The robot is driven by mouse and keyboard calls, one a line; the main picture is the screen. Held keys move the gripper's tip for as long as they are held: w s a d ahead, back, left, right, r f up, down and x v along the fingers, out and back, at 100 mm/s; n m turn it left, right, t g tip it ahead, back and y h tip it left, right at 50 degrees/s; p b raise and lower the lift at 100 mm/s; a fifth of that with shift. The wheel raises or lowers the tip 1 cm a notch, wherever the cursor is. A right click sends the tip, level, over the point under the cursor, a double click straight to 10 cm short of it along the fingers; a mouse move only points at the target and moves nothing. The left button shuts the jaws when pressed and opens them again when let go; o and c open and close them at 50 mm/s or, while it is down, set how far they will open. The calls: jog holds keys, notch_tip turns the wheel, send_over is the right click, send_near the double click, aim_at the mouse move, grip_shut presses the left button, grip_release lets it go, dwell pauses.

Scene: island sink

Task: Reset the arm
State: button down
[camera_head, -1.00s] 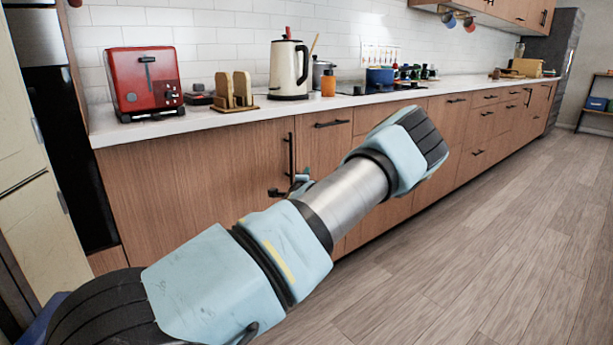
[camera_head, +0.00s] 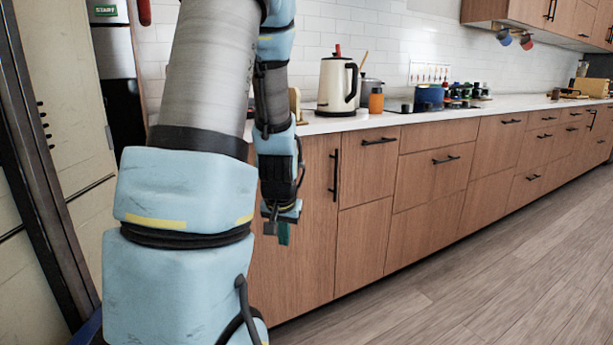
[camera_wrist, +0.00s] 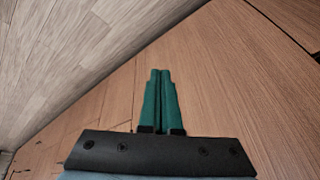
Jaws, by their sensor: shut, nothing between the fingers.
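My gripper (camera_head: 283,232) hangs pointing down in front of the wooden cabinet fronts in the head view, below the counter's edge. In the wrist view its two green fingers (camera_wrist: 162,75) lie side by side, shut, with nothing between them. Behind the fingers are wooden cabinet panels (camera_wrist: 220,75). My arm stands upright at the left of the head view and hides part of the counter and cabinets.
The white counter (camera_head: 330,125) runs along the wall. It carries a cream kettle (camera_head: 334,86), an orange bottle (camera_head: 376,103) and a blue pot (camera_head: 429,96). A cabinet handle (camera_head: 336,175) sticks out right of my gripper. The wooden floor (camera_head: 480,280) at the right is clear.

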jog(key=s+a+r+n+g+p, duration=0.1)
jog(key=s+r, duration=0.2)
jog(key=s, duration=0.3)
jog(key=s+r+n+g, duration=0.1)
jog(key=s+r+g, duration=0.15)
jog(key=s, duration=0.45)
notch_tip(320, 180, up, 18)
jog(key=p, duration=1.8)
jog(key=shift+w+a+t, duration=0.15)
jog(key=shift+w+t, duration=0.3)
